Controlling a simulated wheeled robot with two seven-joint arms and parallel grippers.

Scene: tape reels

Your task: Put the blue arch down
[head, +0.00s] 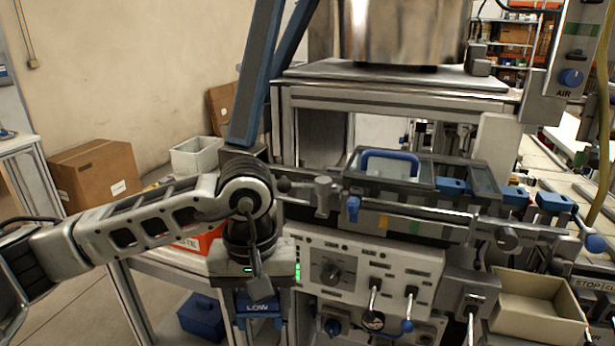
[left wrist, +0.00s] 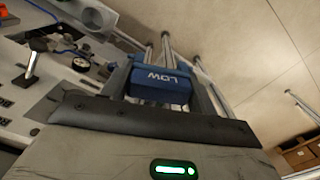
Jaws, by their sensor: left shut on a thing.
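My left gripper (head: 258,318) points down there and is shut on this blue piece. In the left wrist view the blue piece (left wrist: 160,82) sits between the two dark fingers, its lettering upside down. Its lower part and the exact contact are hard to see. A separate blue arch-shaped handle (head: 390,157) stands on a framed clear lid of the machine. My right gripper is out of view.
The machine's grey control panel (head: 345,275), with a knob and levers, is just right of my left gripper. A beige open box (head: 537,310) is at the lower right. A dark blue box (head: 201,315) lies low at the left, and a cardboard box (head: 97,177) is farther back.

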